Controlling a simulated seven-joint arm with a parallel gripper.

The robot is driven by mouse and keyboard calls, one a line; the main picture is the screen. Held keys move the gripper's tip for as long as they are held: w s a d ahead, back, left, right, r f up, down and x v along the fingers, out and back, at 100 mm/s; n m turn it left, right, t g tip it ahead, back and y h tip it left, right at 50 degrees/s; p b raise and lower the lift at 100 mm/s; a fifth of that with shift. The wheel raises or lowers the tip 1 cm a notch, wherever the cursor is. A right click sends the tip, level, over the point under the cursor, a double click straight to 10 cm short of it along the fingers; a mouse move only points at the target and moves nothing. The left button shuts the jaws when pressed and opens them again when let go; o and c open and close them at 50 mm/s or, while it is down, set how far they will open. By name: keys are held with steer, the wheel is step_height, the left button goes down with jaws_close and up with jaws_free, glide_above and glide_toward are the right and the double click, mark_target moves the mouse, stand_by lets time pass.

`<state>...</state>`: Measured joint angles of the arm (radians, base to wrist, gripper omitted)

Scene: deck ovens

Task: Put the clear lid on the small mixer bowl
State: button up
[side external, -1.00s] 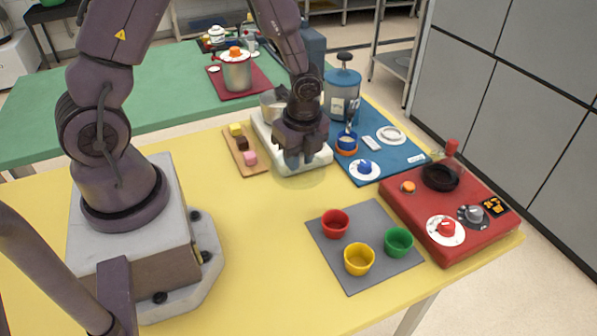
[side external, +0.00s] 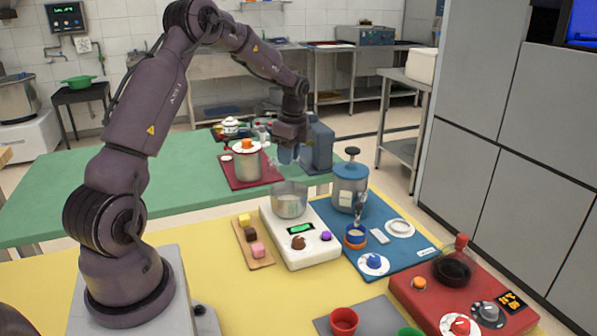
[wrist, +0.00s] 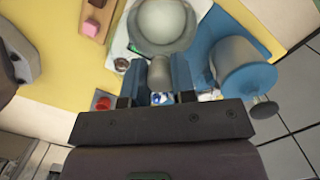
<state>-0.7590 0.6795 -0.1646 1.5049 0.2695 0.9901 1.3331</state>
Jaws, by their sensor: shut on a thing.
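My gripper (side external: 287,155) is raised high above the small metal mixer bowl (side external: 289,202), apart from it. Its bluish fingers are shut on a greyish knob-like part, which I take to be the knob of the clear lid (wrist: 160,74). The lid's transparent disc is hard to make out in either view. The bowl stands open on the white mixer base (side external: 318,252), which has a green display. In the wrist view the bowl (wrist: 158,45) shows beyond the fingertips.
A blue-lidded canister (side external: 350,187) stands right of the bowl on a blue mat (side external: 405,258). A wooden board (side external: 262,264) with small blocks lies to the left. A red unit (side external: 415,292) is front right. A pot (side external: 247,163) stands on the green table behind.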

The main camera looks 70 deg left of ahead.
steer(key=shift+f, duration=3.15)
steer(key=shift+f, duration=0.15)
steer(key=o, duration=1.4)
steer(key=shift+r, duration=3.5)
jaws_close()
